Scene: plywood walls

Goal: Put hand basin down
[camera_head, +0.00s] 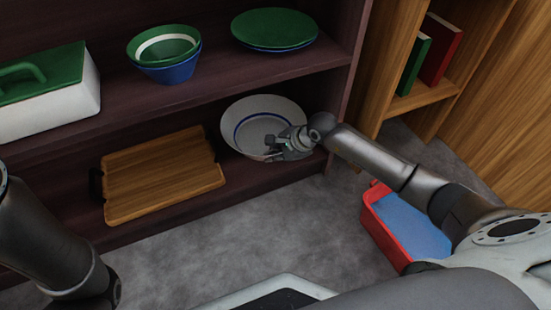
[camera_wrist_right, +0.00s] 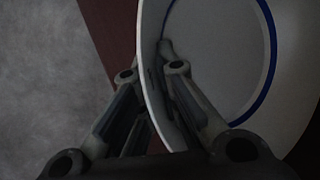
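The hand basin (camera_head: 245,112) is a round white bowl with a blue ring inside. It is at the lower shelf, right of the wooden tray, tilted with its inside toward me. My right gripper (camera_head: 280,150) is at its lower right rim. In the right wrist view, the basin's wall (camera_wrist_right: 148,62) passes between the two fingers of the right gripper (camera_wrist_right: 160,75), which are closed on it. I cannot tell whether the basin's underside touches the shelf. Only links of my left arm show at the left edge; its gripper is out of view.
The dark shelf unit (camera_head: 195,97) holds a wooden tray (camera_head: 165,175), stacked bowls (camera_head: 165,50), green and blue plates (camera_head: 275,28) and a white box with green lid (camera_head: 45,105). A red crate (camera_head: 385,232) stands on the grey floor. Books (camera_head: 440,50) are at right.

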